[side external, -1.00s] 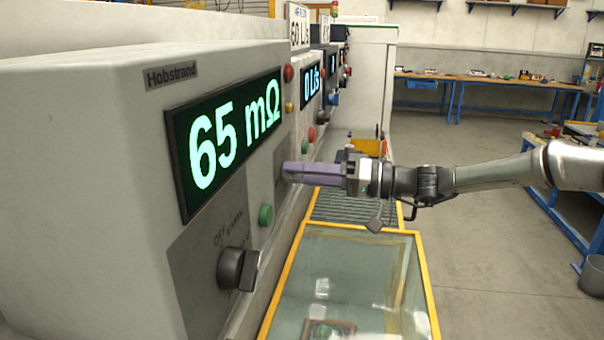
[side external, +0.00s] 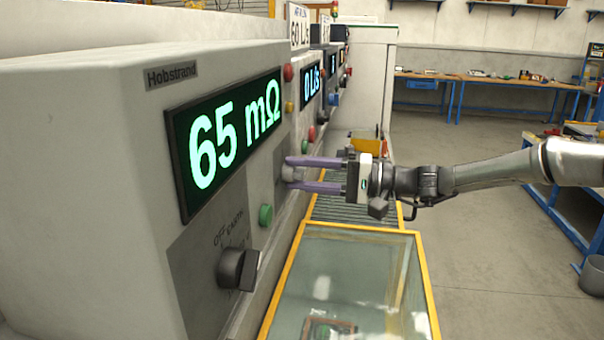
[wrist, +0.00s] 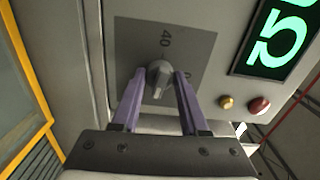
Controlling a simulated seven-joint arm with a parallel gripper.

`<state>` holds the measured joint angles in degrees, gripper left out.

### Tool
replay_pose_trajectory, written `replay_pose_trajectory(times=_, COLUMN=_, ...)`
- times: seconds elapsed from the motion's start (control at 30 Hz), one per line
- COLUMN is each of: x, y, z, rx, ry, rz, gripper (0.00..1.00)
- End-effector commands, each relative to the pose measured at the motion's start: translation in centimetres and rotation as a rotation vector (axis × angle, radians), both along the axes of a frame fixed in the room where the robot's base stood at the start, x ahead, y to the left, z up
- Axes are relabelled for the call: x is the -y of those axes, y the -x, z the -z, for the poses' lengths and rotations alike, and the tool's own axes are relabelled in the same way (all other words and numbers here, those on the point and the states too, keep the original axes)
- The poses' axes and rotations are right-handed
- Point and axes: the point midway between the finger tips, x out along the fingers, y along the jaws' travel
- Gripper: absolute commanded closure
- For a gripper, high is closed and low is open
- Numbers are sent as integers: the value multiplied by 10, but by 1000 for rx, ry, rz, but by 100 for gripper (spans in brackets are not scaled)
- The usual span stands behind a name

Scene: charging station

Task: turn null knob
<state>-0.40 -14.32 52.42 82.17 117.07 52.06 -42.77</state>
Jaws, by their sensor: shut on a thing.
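The null knob (wrist: 159,80) is a small grey dial on a grey plate marked "40" and "0" in the wrist view. In the side view the knob (side external: 294,173) sits on the panel front, right of the display. My gripper (side external: 288,174) has its two purple fingers on either side of it, one above the other. The gripper also shows in the wrist view (wrist: 160,76), shut on the knob. The green display (side external: 225,140) reads "65 mΩ". The knob's exact pointing is hard to read.
A black selector knob (side external: 238,268) and a green button (side external: 265,214) are nearer on the same panel. A yellow-framed glass case (side external: 418,236) stands below my gripper. Red (side external: 288,73) and yellow (side external: 289,106) buttons lie beyond the display.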

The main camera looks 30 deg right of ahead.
Motion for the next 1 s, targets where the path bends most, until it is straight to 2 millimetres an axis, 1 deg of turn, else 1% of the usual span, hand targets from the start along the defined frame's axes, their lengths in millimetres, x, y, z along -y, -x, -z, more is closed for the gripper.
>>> replay_pose_trajectory(times=0.53, x=0, y=0, z=1, rx=-20, ry=-18, rz=0, gripper=100)
replay_pose_trajectory(times=0.57, x=0, y=0, z=1, rx=-20, ry=-18, rz=0, gripper=53)
replay_pose_trajectory(times=0.7, x=0, y=0, z=0, rx=-19, ry=-18, rz=0, gripper=27)
replay_pose_trajectory(times=0.73, x=0, y=0, z=0, rx=-19, ry=-18, rz=0, gripper=26)
replay_pose_trajectory(times=1.0, x=1, y=0, z=0, rx=-18, ry=-18, rz=0, gripper=26)
